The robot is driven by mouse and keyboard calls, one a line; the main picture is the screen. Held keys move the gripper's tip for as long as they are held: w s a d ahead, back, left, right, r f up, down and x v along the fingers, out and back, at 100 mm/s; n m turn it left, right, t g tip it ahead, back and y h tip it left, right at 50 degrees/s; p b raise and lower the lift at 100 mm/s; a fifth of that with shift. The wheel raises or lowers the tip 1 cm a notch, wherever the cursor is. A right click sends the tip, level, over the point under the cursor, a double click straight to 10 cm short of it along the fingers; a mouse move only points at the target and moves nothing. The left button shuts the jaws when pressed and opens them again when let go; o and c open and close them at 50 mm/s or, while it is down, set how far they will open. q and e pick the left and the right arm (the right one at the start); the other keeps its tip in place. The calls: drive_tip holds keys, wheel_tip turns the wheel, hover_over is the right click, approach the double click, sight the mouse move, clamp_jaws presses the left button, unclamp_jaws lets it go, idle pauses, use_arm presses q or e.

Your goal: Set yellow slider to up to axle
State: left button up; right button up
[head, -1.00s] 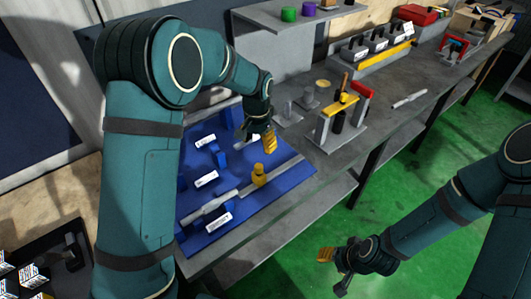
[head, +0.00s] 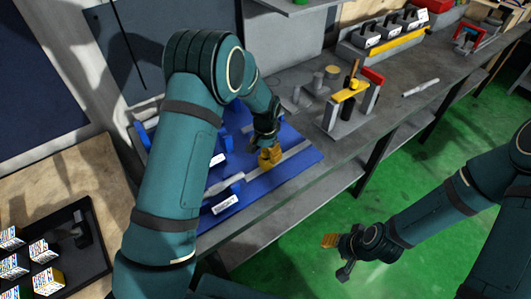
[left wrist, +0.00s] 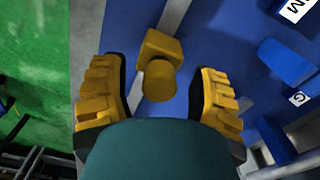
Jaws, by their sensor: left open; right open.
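The yellow slider (left wrist: 160,78) sits on a pale rail (left wrist: 174,14) over a blue board (left wrist: 226,60). In the left wrist view its block and round knob lie between the two yellow fingers of my left gripper (left wrist: 158,98), with a gap on each side. In the head view my left gripper (head: 268,152) is down at the slider and partly covers it. It is open. My right gripper (head: 338,254) is open and empty above the green floor. I cannot make out which part is the axle.
Blue upright blocks with white labels (head: 226,202) stand on the board beside the rail. A grey stand with a yellow top and red part (head: 352,92) is on the bench to the right. A black tray with printed cubes (head: 62,240) lies at lower left.

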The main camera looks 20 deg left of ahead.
use_arm(q)
drive_tip(key=shift+f, duration=0.2)
clamp_jaws()
drive_tip(key=s+a, duration=0.4)
drive_tip(key=s, duration=0.1)
drive_tip(key=shift+s, duration=0.2)
drive_tip(key=shift+s+a, duration=0.25)
drive_tip(key=shift+f, duration=0.1)
unclamp_jaws()
drive_tip(key=shift+s+a, duration=0.1)
